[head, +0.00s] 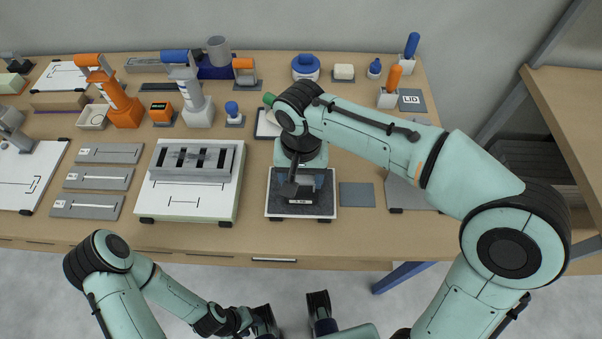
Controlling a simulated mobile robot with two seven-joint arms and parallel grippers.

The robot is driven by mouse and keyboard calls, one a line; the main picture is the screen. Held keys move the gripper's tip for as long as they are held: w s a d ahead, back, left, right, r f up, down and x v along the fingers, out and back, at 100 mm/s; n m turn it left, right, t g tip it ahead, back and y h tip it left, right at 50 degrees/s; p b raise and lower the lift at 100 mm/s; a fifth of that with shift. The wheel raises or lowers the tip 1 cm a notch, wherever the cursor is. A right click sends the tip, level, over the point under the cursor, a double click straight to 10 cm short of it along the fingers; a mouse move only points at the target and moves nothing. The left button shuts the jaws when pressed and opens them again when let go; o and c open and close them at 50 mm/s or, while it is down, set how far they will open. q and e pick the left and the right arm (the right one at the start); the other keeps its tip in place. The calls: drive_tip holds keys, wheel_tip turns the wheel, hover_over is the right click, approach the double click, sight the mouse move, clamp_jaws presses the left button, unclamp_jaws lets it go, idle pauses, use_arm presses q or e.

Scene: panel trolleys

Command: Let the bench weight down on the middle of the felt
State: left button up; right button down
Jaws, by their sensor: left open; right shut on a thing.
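The felt (325,208) is a dark grey square on a pale-edged plate at the front centre of the bench. The bench weight (299,200) is a small dark block with a pale label, over the felt, a little nearer its front edge than its back. My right gripper (298,189) points down from above and is shut on the weight. The gripper hides the weight's upper part and some of the felt behind it. I cannot tell whether the weight touches the felt. My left gripper (246,318) is open and empty, low in front of the bench.
A white board with a slotted grey block (195,162) stands left of the felt. A flat grey-blue square (357,195) lies just right of it. Several grey strips lie further left. Orange and blue-handled tools, jars and a mug (218,50) stand along the back.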

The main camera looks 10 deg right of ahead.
drive_tip(key=shift+c, duration=0.6)
unclamp_jaws()
drive_tip(key=shift+f, duration=0.1)
wheel_tip(320, 180, up, 14)
drive_tip(key=p, duration=0.3)
drive_tip(key=shift+f, duration=0.2)
